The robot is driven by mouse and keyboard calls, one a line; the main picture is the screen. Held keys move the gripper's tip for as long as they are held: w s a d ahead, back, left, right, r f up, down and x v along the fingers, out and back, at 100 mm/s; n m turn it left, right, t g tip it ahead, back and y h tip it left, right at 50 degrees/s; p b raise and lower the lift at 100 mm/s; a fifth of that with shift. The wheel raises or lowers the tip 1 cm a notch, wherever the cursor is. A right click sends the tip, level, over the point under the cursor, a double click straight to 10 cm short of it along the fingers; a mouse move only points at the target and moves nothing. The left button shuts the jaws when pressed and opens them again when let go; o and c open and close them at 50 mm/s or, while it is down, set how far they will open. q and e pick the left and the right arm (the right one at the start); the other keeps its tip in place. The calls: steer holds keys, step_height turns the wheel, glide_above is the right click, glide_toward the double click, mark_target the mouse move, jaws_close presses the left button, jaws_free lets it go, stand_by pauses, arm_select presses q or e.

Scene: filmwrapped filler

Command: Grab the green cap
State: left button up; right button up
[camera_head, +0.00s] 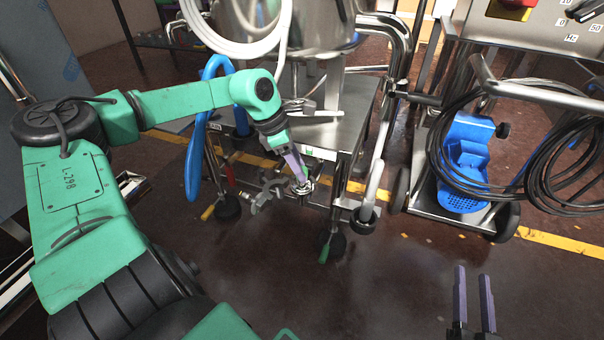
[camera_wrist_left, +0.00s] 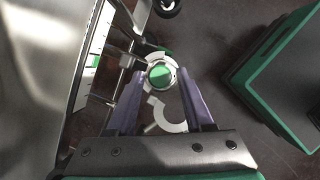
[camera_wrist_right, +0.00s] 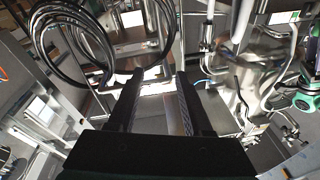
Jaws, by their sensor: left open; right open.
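The green cap (camera_wrist_left: 160,74) shows in the left wrist view as a round green disc set in a grey metal ring fitting. An open grey clamp (camera_wrist_left: 165,112) lies just below the ring in that view. My left gripper (camera_wrist_left: 160,80) is open, with its purple fingers on either side of the cap; I cannot tell whether they touch it. In the head view, my left gripper (camera_head: 303,184) points down at the fitting beside the steel machine, and the cap is hard to make out there. My right gripper (camera_head: 473,272) is open and empty over the floor at lower right.
The steel machine frame (camera_head: 345,120) stands close behind the left gripper. A blue hose loop (camera_head: 193,160) hangs beside my left arm. A wheeled cart with coiled black cables (camera_head: 555,180) and a blue pedal (camera_head: 464,165) stands at right. The floor in front is clear.

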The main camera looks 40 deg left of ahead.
arm_select(q)
steer(key=shift+b+x, duration=0.6)
steer(key=shift+x, duration=0.45)
jaws_close()
arm_select(e)
step_height(320, 180, up, 14)
steer(key=w+d+n+t+y, duration=0.1)
steer(key=t, duration=0.3)
steer(key=shift+w+d, duration=0.25)
steer(key=shift+w, duration=0.05)
